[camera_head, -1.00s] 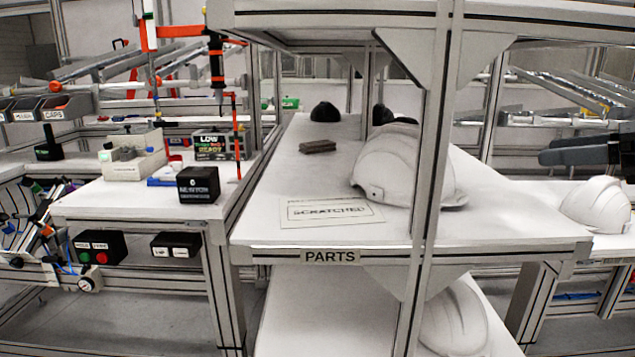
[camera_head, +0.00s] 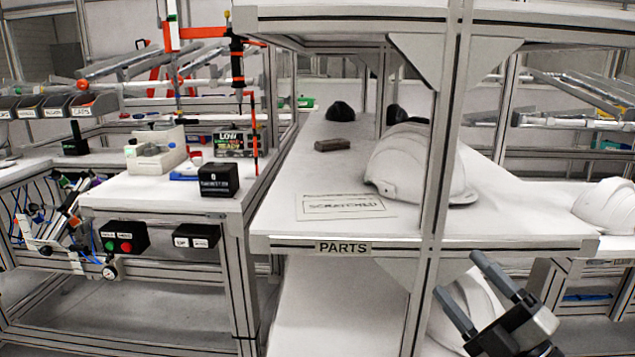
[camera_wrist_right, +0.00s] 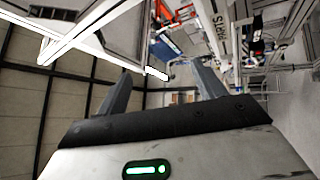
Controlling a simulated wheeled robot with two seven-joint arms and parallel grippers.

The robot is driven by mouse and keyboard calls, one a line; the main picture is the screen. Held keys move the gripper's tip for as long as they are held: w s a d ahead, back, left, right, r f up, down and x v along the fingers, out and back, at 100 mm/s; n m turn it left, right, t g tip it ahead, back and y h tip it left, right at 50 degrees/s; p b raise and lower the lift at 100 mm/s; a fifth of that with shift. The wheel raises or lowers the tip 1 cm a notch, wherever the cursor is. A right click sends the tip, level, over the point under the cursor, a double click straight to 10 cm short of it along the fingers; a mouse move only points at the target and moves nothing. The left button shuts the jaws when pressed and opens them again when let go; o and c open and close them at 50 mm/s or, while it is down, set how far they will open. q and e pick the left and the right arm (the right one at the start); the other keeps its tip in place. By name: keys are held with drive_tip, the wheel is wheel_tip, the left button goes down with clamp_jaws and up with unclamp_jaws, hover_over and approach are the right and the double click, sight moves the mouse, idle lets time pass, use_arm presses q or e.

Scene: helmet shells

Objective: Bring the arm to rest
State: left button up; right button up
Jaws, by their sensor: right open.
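My right gripper (camera_head: 470,292) is at the lower right of the head view, in front of the PARTS shelf and below its upper board. Its two grey fingers are apart with nothing between them. The right wrist view also shows the open, empty fingers (camera_wrist_right: 160,95). My left gripper is in neither view.
The PARTS shelf (camera_head: 480,243) has a metal post (camera_head: 440,150) in front. A white helmet shell (camera_head: 400,165) sits on it near a SCRATCHED label (camera_head: 345,206). Another shell (camera_head: 470,305) is on the lower level, partly hidden. One more shell (camera_head: 607,206) is at right. A workbench (camera_head: 150,200) stands left.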

drive_tip(key=s+a+f+m+g+h, duration=0.2)
drive_tip(key=s+f+m, duration=0.4)
drive_tip(key=f, duration=0.3)
drive_tip(key=s+a+f+m+g+h, duration=0.3)
drive_tip(key=s+f+m+g, duration=0.1)
drive_tip(key=f+m, duration=0.3)
drive_tip(key=s+a+f+m+g+h, duration=0.2)
drive_tip(key=s+f+m, duration=0.5)
drive_tip(key=f, duration=0.4)
drive_tip(key=shift+s+a+g+h, duration=0.3)
drive_tip(key=shift+g+h, duration=0.1)
drive_tip(key=shift+h, duration=0.4)
